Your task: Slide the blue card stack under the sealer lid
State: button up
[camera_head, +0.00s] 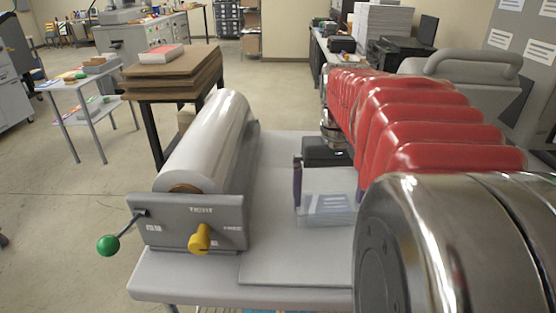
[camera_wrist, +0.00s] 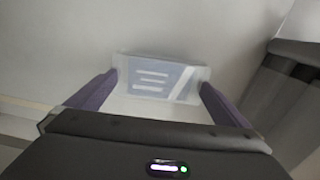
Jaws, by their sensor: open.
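A pale blue card stack (camera_head: 330,204) with white lines, under a clear film or sleeve, lies on the grey work table. It also shows in the wrist view (camera_wrist: 152,82). My gripper (camera_head: 327,198), with purple fingers, points down over it. In the wrist view my open gripper (camera_wrist: 158,88) has one finger on each side of the stack; I cannot tell whether they touch it. A grey cover with a curved handle (camera_head: 475,62), possibly the sealer lid, stands at the right, partly behind my red-sleeved arm. Its opening is hidden.
A film roll (camera_head: 212,140) lies left of the stack, behind a grey panel (camera_head: 190,222) with a green-knobbed lever (camera_head: 108,245) and a yellow knob (camera_head: 199,238). The tabletop (camera_head: 290,265) in front of the stack is bare. Brown boards (camera_head: 172,75) stand back left.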

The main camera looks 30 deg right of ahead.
jog(key=shift+f, duration=1.05)
jog(key=shift+c, duration=0.4)
jog(key=c, duration=1.2)
